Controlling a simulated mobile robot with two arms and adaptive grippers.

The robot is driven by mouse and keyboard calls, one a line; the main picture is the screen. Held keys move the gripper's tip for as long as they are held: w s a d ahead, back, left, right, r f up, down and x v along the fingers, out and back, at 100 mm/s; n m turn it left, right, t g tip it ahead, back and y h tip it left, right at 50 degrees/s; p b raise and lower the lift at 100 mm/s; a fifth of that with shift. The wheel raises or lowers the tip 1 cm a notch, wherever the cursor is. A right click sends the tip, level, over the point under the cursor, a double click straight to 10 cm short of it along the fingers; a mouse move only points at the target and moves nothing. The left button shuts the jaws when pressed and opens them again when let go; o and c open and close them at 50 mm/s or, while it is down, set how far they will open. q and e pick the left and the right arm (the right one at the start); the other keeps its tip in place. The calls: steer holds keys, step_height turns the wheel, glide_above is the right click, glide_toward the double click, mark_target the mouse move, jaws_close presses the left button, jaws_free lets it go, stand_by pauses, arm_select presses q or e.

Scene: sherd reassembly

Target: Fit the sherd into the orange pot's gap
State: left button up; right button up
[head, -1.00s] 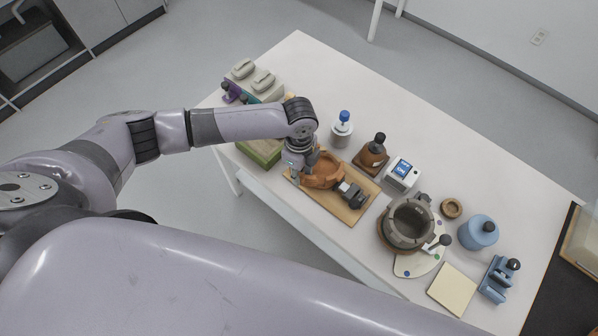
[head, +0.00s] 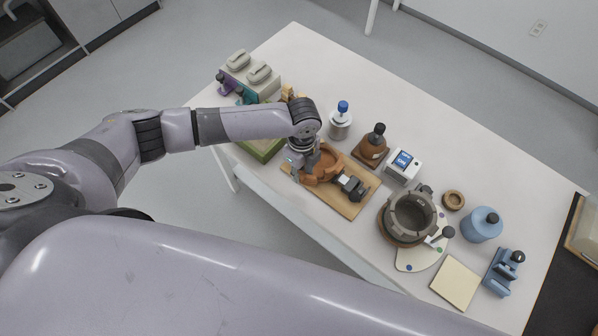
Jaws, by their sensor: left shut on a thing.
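The orange pot (head: 326,166) lies on a wooden board (head: 345,207) near the table's front edge, with an open hollow facing up. A dark grey clamp (head: 352,187) stands against its right side. My left gripper (head: 298,170) is at the pot's left edge, pointing down, and is shut on the sherd. The sherd itself is mostly hidden by the gripper and wrist, so I cannot tell whether it touches the pot or how it lines up with the gap. My right gripper is not in view.
A white bottle with a blue cap (head: 341,122), a brown bottle (head: 371,148) and a small display device (head: 403,166) stand behind the board. A grey ring-shaped vessel (head: 409,217) and a blue jar (head: 481,225) stand right. A green tray (head: 262,149) is left.

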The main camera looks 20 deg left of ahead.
arm_select(q)
steer(key=shift+w+d+f+b, duration=0.1)
steer(key=shift+w+f+b, duration=0.25)
steer(key=shift+b, duration=0.05)
steer(key=shift+w+d+f+b, duration=0.15)
steer(key=shift+w+d+b, duration=0.15)
steer(key=shift+w+b, duration=0.25)
steer(key=shift+w+d, duration=0.1)
steer(key=shift+w, duration=0.35)
steer(key=shift+w+f, duration=0.1)
steer(key=shift+w, duration=0.15)
steer(key=shift+f, duration=0.1)
steer(key=shift+f, duration=0.2)
stand_by(1.1)
steer(key=shift+s+f, duration=0.15)
steer(key=shift+s, duration=0.05)
stand_by(0.9)
steer(key=o, duration=1)
steer(key=shift+w, duration=0.15)
